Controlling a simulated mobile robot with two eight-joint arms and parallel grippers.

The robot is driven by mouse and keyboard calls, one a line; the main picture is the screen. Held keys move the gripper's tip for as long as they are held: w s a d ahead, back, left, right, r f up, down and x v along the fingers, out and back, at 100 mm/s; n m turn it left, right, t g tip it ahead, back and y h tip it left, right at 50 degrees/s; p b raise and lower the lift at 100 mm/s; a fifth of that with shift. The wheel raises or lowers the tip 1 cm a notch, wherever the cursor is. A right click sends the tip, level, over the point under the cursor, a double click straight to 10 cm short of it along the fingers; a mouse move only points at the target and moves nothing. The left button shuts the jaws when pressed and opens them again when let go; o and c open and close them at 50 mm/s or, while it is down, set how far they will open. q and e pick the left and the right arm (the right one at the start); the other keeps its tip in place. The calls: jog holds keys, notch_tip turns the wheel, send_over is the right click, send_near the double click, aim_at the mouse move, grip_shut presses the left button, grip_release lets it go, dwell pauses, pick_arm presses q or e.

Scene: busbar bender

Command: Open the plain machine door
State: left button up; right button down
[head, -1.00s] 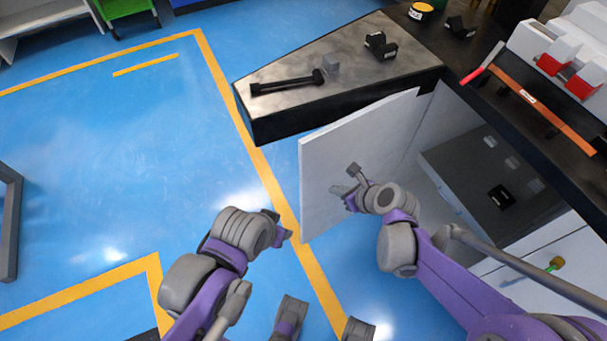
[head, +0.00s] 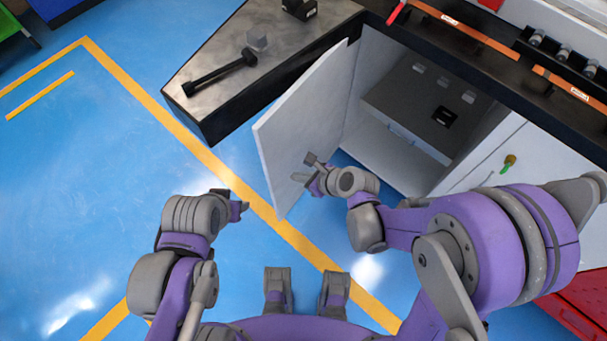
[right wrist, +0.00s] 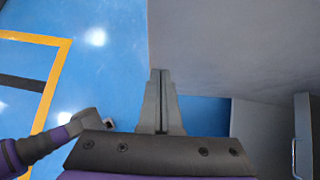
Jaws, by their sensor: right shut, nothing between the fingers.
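The plain light-grey machine door (head: 300,118) stands swung well out from the cabinet in the head view, its inner face towards the opening. My right gripper (head: 305,172) is shut and empty, with its fingers close to the lower part of this inner face; I cannot tell if they touch it. In the right wrist view the shut fingers (right wrist: 161,75) overlap the panel's lower left corner (right wrist: 225,50). My left gripper (head: 241,206) is over the floor left of the door; its fingers are too small to read.
The open cabinet shows a grey inner box (head: 400,100) with a black part on top. A dark worktop (head: 215,110) with a black tool juts out behind the door. Blue floor is free at left.

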aim_at(273, 167)
jog(key=w+a+f, duration=0.2)
jog(key=a, duration=0.1)
jog(key=w+a+f, duration=0.1)
jog(key=a, duration=0.1)
jog(key=shift+w+a+f, duration=0.15)
jog(key=shift+f, duration=0.05)
jog(key=shift+w+a, duration=0.35)
jog(key=shift+a, duration=0.2)
jog(key=w+a+b, duration=0.1)
jog(key=w+a, duration=0.4)
jog(key=a, duration=0.3)
jog(key=shift+w, duration=0.15)
jog(key=shift+a+r, duration=0.1)
jog(key=shift+a, duration=0.05)
